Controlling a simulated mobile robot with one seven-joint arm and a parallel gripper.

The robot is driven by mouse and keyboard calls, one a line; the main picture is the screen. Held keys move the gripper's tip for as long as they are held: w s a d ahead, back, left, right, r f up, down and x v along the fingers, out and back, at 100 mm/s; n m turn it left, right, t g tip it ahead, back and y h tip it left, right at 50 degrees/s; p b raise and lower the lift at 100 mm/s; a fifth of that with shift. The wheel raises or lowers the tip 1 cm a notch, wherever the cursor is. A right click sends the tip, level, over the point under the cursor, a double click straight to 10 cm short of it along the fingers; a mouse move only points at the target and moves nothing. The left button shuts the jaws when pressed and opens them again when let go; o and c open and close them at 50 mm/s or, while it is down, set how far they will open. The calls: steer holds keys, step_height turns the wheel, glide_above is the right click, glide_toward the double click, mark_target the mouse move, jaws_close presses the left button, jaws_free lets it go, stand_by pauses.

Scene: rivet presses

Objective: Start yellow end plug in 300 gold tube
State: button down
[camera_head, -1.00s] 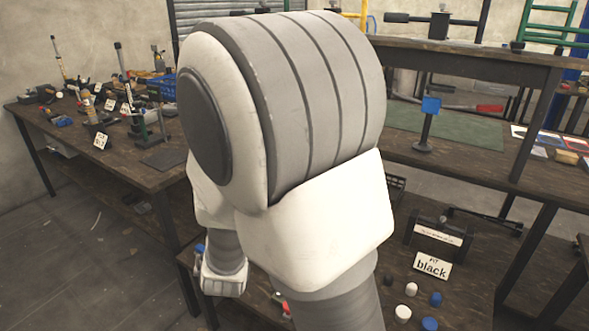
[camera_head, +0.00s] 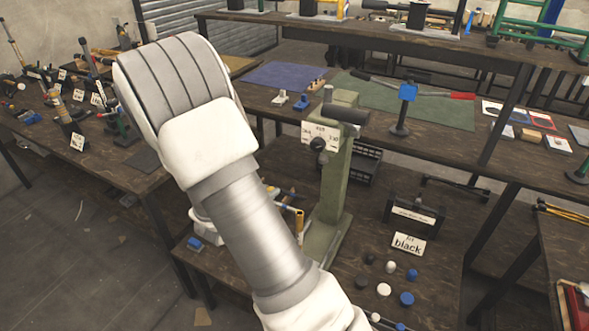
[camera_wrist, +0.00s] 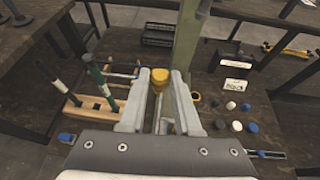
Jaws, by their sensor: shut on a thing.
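My gripper (camera_wrist: 158,88) is shut on a yellow end plug (camera_wrist: 160,77), which sits between the fingertips in the wrist view. In the head view my arm hides most of the gripper and the plug. A yellow upright piece (camera_head: 299,221) stands beside the green press (camera_head: 333,180); I cannot identify it surely.
The press column (camera_wrist: 188,40) rises just beyond the gripper. A wooden rack (camera_wrist: 95,110) with upright handled tools stands left.

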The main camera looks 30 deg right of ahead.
steer(key=s+d+r+m+g+h+p, duration=0.2)
steer(key=s+d+m+g+p, duration=0.1)
steer(key=s+d+g+p, duration=0.1)
steer(key=shift+d+m+p, duration=0.4)
steer(key=shift+d+p, duration=0.5)
steer(key=shift+d, duration=0.1)
steer(key=shift+a, duration=0.1)
step_height(320, 180, down, 6)
steer(key=b, duration=0.5)
steer(key=shift+r, duration=0.15)
steer(key=shift+f+b, duration=1.2)
steer(key=shift+b, duration=0.5)
stand_by(1.0)
steer(key=c, duration=0.5)
jaws_free()
steer(key=p+v, duration=0.1)
steer(key=v, duration=1.6)
steer(key=shift+s+a, duration=0.1)
steer(key=shift+a, duration=0.15)
